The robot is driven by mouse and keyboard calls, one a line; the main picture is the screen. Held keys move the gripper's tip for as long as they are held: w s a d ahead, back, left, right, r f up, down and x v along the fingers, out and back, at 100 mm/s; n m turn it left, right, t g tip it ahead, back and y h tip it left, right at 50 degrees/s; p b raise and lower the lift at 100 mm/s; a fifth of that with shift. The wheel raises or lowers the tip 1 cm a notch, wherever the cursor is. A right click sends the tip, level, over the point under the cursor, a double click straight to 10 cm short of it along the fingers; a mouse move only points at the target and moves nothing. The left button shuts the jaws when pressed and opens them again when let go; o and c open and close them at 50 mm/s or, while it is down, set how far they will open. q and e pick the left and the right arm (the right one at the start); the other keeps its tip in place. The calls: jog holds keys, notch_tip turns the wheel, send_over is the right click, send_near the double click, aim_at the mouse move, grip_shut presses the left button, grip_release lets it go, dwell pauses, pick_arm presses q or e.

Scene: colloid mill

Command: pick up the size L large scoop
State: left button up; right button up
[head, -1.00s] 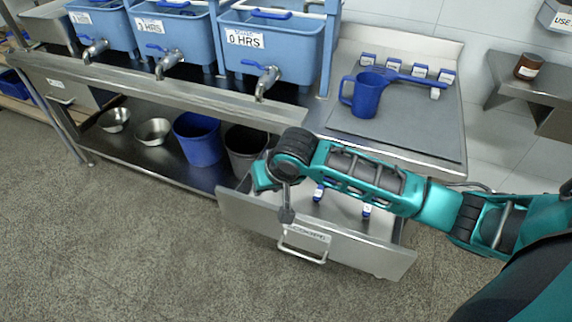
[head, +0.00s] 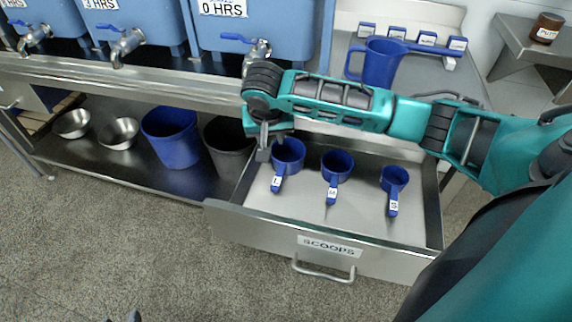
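Three blue scoops lie in a row in the open steel drawer. The large scoop (head: 288,157), labelled L on its handle, is leftmost. The middle scoop (head: 337,166) has a label I cannot read clearly. The small scoop (head: 395,180), labelled S, is rightmost. All their handles point toward the drawer front. My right gripper (head: 263,152) points down at the drawer's left side, just left of the large scoop's cup. It appears to hold nothing, but its finger gap cannot be made out.
The drawer (head: 330,246) has a label and a bar handle on its front. A blue jug (head: 379,64) stands on the counter above. Left of the drawer, a shelf holds a blue bucket (head: 170,138), a dark bucket (head: 224,150) and metal bowls. Blue tanks with taps stand above it.

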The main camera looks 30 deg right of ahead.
aim_at(273, 151)
jog(key=b+x, duration=0.3)
jog(key=x, duration=0.6)
jog(key=shift+f, duration=0.1)
jog(key=shift+c, duration=0.3)
grip_shut()
dwell(0.9)
